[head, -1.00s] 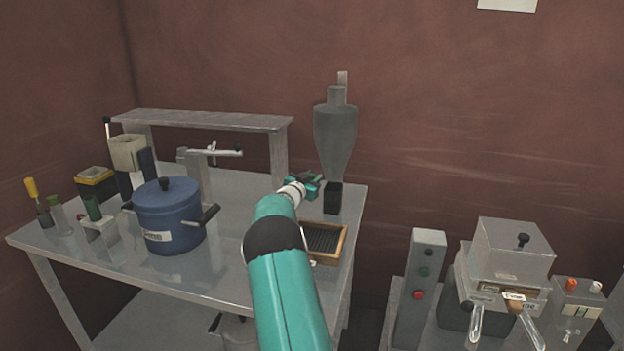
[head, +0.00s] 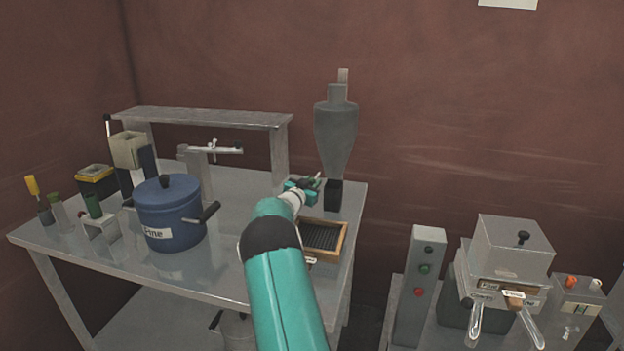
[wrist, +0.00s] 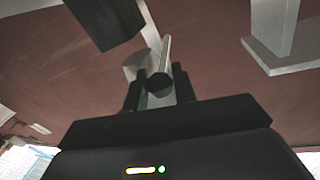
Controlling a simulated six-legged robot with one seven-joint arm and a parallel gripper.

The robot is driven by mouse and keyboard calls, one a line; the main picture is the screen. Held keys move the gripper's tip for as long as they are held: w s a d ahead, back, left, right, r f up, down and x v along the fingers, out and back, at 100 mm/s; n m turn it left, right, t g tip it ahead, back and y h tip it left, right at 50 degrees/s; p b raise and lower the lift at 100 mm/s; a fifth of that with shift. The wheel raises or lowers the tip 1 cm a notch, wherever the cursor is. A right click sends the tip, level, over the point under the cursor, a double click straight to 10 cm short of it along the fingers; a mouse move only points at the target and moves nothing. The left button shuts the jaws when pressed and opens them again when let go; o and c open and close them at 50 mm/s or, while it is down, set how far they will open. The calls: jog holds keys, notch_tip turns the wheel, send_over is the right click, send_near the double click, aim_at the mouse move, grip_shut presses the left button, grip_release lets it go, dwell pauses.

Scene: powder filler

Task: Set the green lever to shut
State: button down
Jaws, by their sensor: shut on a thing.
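My gripper (head: 318,181) is at the back right of the metal table, just left of the dark spout under the grey hopper (head: 335,135). In the wrist view my gripper (wrist: 159,87) has its two dark fingers closed on either side of a dark, round-ended handle (wrist: 159,82), which I take for the green lever. Its colour is too dark to be sure. A pale rod (wrist: 166,48) shows behind the handle. In the head view my gripper hides the lever, so I cannot tell its setting.
A dark block (wrist: 105,22) hangs close by at the wrist view's upper left. A wooden-framed tray (head: 325,238) lies in front of the hopper. A blue pot (head: 168,222) stands to the left. A metal shelf (head: 205,118) spans the table's back.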

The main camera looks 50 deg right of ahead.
jog(key=shift+d+f, duration=0.1)
jog(key=shift+f, duration=1.6)
jog(key=c, duration=1.2)
grip_release()
jog(key=shift+d+f, duration=0.1)
jog(key=shift+r, duration=0.2)
jog(key=shift+v, duration=7)
